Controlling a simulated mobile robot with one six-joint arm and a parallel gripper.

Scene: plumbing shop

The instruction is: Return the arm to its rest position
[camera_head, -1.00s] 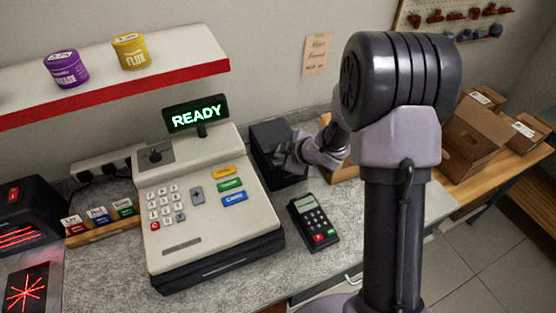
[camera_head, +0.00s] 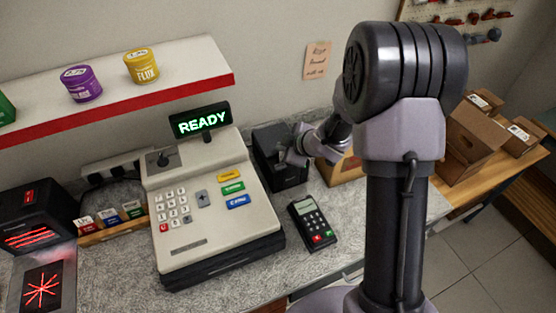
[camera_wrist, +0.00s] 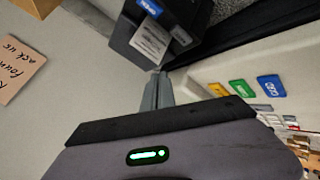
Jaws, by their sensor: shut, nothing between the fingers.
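My gripper (camera_head: 293,157) is at the end of my arm, beside the small black printer (camera_head: 266,148) behind the cash register. In the wrist view my gripper (camera_wrist: 158,80) has its grey fingers together with nothing between them. The black printer (camera_wrist: 180,15) shows beyond the fingertips there, with a white printed slip (camera_wrist: 150,42) at it. I cannot tell whether the fingertips touch the printer. My arm's wrist and forearm are bent toward the wall, and the large dark elbow stands high at right in the head view.
The cash register (camera_head: 215,225), its display reading READY (camera_head: 200,120), stands on the counter. A card terminal (camera_head: 312,222) lies right of it. A red-edged shelf (camera_head: 200,60) holds jars above. Cardboard boxes (camera_head: 467,140) sit on the right bench. Floor (camera_head: 485,255) is clear at lower right.

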